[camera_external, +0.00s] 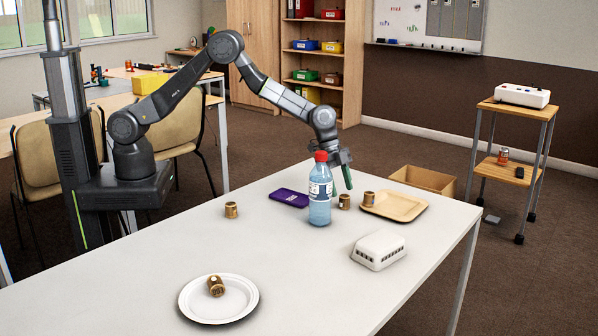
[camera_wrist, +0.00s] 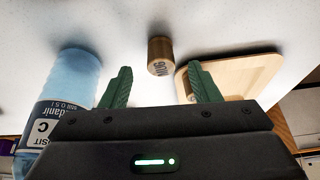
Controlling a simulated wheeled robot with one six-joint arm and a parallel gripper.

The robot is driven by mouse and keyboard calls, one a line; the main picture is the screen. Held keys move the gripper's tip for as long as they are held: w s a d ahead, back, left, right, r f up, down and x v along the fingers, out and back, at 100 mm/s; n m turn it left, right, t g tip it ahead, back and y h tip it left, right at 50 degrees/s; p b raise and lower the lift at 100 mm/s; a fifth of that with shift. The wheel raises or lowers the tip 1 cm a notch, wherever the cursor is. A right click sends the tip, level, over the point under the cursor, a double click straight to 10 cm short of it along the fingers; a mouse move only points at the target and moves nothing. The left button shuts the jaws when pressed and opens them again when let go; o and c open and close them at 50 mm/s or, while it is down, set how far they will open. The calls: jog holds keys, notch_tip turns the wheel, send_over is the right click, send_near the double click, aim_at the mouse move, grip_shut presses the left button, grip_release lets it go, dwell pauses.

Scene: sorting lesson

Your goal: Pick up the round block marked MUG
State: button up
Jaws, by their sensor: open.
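The round block marked MUG (camera_wrist: 160,55) stands on the white table in the wrist view, its lettering upside down there. It lies ahead of my gripper (camera_wrist: 160,86), roughly centred between the two green fingers and apart from them. In the external view, the block (camera_external: 344,202) stands between the bottle and the wooden tray. My gripper (camera_external: 347,180) is open and empty just above it there. A second round block (camera_external: 368,198) is at the tray's near left part, partly hidden by a finger in the wrist view.
A blue bottle with a red cap (camera_external: 320,190) stands close left of the block. The wooden tray (camera_external: 405,208) is close right. A purple flat item (camera_external: 288,198), a white slotted box (camera_external: 378,250), a round block (camera_external: 231,210) and a plate (camera_external: 238,307) holding another block are also on the table.

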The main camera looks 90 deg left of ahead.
aim_at(344, 196)
jog(key=shift+p+x, duration=0.35)
jog(key=shift+x, duration=1.85)
jog(key=shift+w, duration=0.1)
jog(key=c, duration=1.1)
jog(key=shift+o, duration=0.2)
jog(key=shift+r, duration=0.1)
